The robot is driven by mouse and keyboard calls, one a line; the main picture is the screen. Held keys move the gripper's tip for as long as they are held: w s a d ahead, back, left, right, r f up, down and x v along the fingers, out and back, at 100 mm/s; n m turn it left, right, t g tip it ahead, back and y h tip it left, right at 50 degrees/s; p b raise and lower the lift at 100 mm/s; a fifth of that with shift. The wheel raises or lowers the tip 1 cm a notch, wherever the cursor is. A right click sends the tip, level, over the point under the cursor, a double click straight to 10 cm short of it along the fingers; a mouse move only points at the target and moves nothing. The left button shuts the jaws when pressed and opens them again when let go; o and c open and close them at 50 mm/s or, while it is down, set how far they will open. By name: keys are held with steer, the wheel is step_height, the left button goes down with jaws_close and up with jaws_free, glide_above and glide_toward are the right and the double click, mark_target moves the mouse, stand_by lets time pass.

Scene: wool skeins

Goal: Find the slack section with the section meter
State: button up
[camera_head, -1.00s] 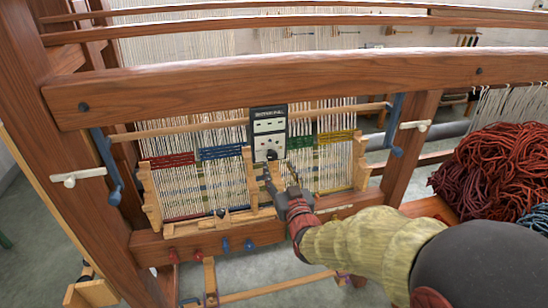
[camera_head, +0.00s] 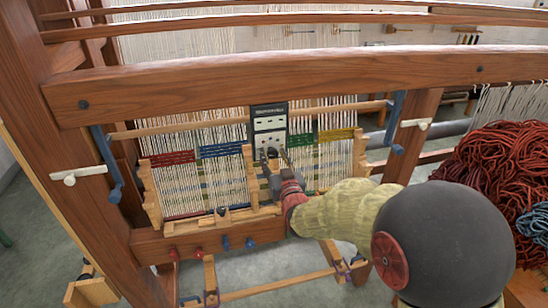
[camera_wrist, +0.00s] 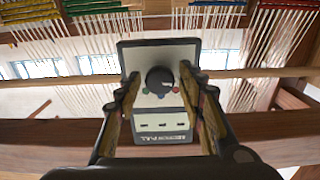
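The section meter (camera_head: 268,117) is a dark-framed panel with a pale face, standing in the middle of the loom's warp. In the wrist view the meter (camera_wrist: 160,123) appears upside down, with a round black knob (camera_wrist: 160,79) and several small coloured dots around it. Four warp sections carry coloured bands: red (camera_head: 172,159), blue (camera_head: 221,151), green (camera_head: 301,139) and yellow (camera_head: 336,135). My gripper (camera_wrist: 160,73) is open, its fingers on either side of the knob; I cannot tell whether they touch it. In the head view my gripper (camera_head: 272,157) covers the meter's lower part.
A thick wooden loom beam (camera_head: 290,82) crosses above the meter. Red and blue pegs (camera_head: 225,243) line the lower rail. A red wool heap (camera_head: 495,165) lies at right. Blue side levers (camera_head: 108,165) flank the warp.

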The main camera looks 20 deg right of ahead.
steer(key=c, duration=0.9)
steer(key=shift+f+m+b, duration=0.1)
steer(key=shift+m+b, duration=0.2)
steer(key=shift+b, duration=0.15)
steer(key=m+b, duration=0.2)
steer(key=b, duration=0.1)
steer(key=shift+f+m, duration=0.1)
steer(key=shift+m, duration=0.2)
steer(key=m+b, duration=0.4)
steer(key=shift+m, duration=0.4)
steer(key=o, duration=1.2)
steer(key=shift+r, duration=0.2)
steer(key=shift+c, duration=0.2)
steer(key=shift+s, duration=0.1)
